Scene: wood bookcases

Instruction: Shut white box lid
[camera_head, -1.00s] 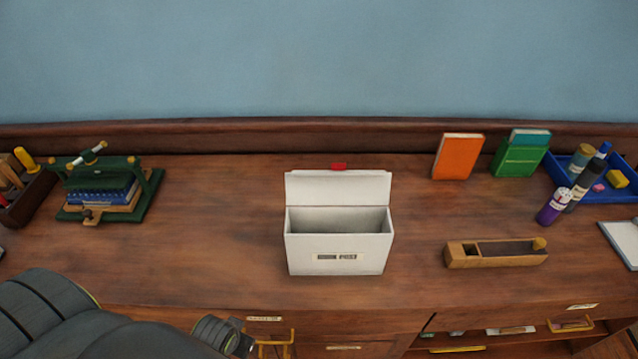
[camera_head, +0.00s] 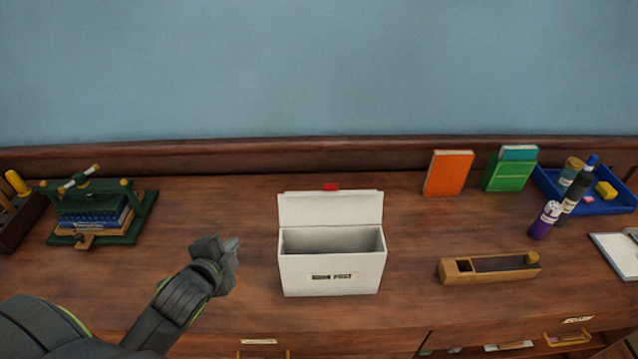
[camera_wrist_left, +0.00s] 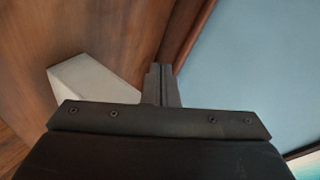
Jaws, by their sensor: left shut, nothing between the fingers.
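The white box (camera_head: 331,273) stands upright on the wooden desk, with a label on its front and an empty-looking inside. Its lid (camera_head: 330,208) is open, standing up at the back edge with a red tab (camera_head: 331,187) on top. My left gripper (camera_head: 232,246) is shut and empty, to the left of the box and apart from it, at about the height of its opening. In the left wrist view the shut fingers (camera_wrist_left: 162,84) point toward the desk's back, and part of the white box (camera_wrist_left: 85,80) shows at the left. My right gripper is out of view.
A green book press (camera_head: 95,212) stands at the left. The desk between the press and white box is otherwise clear.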

